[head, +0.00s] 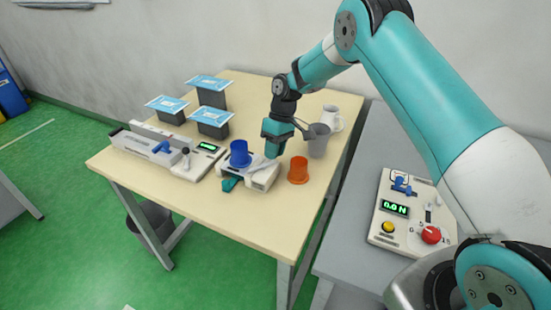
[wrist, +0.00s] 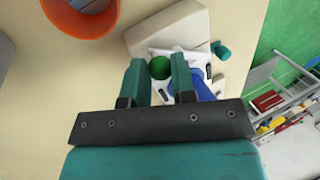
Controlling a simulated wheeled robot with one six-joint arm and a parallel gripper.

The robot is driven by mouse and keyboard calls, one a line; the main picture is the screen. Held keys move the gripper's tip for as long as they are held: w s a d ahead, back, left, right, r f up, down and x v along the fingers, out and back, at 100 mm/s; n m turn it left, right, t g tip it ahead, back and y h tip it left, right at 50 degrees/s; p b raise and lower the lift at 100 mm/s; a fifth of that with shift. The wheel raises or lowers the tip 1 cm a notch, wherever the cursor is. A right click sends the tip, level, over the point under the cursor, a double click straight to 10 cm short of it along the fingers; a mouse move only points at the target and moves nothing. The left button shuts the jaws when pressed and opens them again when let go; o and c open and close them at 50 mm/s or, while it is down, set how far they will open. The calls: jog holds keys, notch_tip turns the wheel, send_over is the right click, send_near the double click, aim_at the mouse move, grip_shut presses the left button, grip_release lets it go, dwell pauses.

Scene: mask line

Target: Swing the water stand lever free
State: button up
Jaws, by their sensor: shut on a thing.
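The white water stand (head: 262,174) is near the front edge of the wooden table, with a blue cup (head: 240,153) at its left. In the wrist view the white stand (wrist: 175,30) lies beyond my fingertips, and the blue cup (wrist: 206,92) is partly hidden behind the right finger. My gripper (head: 270,148) points down over the stand. In the wrist view my gripper (wrist: 158,78) has a green round end (wrist: 160,67) between its fingers, apparently the lever's. The rest of the lever is mostly hidden. A teal piece (head: 230,184) sticks out at the stand's front.
An orange cup (head: 298,170) stands close to the stand's right, with a grey cup (head: 318,140) and white mug (head: 333,118) behind. A white device (head: 165,150) is at left; dark blue-lidded containers (head: 210,120) stand behind. A control box (head: 405,212) is on the right bench.

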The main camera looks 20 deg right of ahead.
jog(key=n+b, duration=0.1)
jog(key=w+n+b, duration=0.1)
jog(key=n, duration=0.1)
jog(key=n+g+h, duration=0.1)
jog(key=shift+w+a+f+b, duration=0.1)
jog(key=shift+w+a+b, duration=0.2)
jog(key=shift+b, duration=0.1)
jog(key=shift+w+a+n+h+b, duration=0.15)
jog(key=shift+a+n+h+b, duration=0.1)
jog(key=shift+n+b, duration=0.4)
jog(key=shift+w+a+n+h+b, duration=0.15)
jog(key=shift+n+h+b, duration=0.15)
jog(key=shift+n, duration=0.65)
jog(key=shift+r, duration=0.2)
jog(key=o, duration=0.9)
jog(key=shift+g, duration=0.3)
